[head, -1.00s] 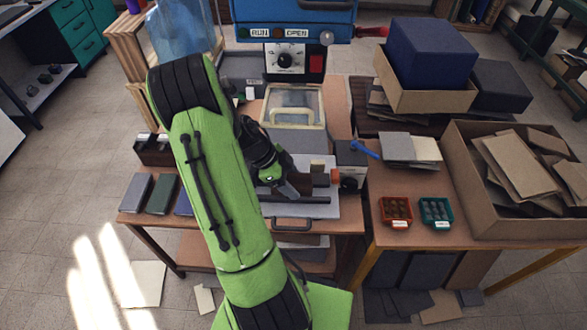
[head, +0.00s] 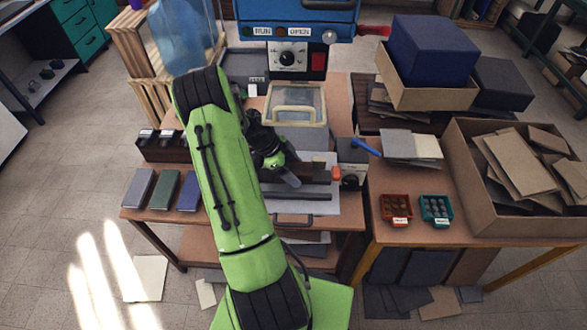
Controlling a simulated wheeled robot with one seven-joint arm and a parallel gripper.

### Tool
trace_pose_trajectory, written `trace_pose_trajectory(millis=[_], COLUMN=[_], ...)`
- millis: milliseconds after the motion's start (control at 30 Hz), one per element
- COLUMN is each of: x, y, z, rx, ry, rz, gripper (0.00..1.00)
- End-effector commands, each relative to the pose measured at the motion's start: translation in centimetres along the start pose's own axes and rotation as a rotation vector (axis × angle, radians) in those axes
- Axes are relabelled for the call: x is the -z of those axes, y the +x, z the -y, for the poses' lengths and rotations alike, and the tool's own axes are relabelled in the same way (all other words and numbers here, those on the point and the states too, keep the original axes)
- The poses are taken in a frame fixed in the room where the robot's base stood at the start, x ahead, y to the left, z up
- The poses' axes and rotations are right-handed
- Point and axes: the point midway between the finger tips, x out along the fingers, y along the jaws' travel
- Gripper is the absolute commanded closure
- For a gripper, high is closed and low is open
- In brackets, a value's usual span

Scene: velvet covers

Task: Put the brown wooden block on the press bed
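The blue press (head: 296,22) stands at the back centre, with a dial panel on its front. A clear-lidded guard with a pale handle (head: 295,106) sits below the panel. A pale metal plate (head: 318,206) with a dark bar (head: 300,192) across it lies in front of the guard. My gripper (head: 291,181) points down over this plate, near the bar. Its fingers are small and dark here, and I cannot tell whether they are open or hold anything. I cannot make out the brown wooden block clearly; my gripper and arm cover part of this area.
A dark box with an orange part (head: 350,172) stands right of the plate. Several covers (head: 163,192) lie at the left front. My green arm crosses the table.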

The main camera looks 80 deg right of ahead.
Motion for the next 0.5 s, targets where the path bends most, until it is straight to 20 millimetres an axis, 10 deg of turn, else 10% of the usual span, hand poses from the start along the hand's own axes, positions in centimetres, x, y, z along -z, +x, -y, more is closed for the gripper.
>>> trace_pose_trajectory(millis=[500], x=[0.1], y=[-1.9], z=[0.1], rx=[0.005], ry=[-0.001], rz=[0.002], gripper=[0.12])
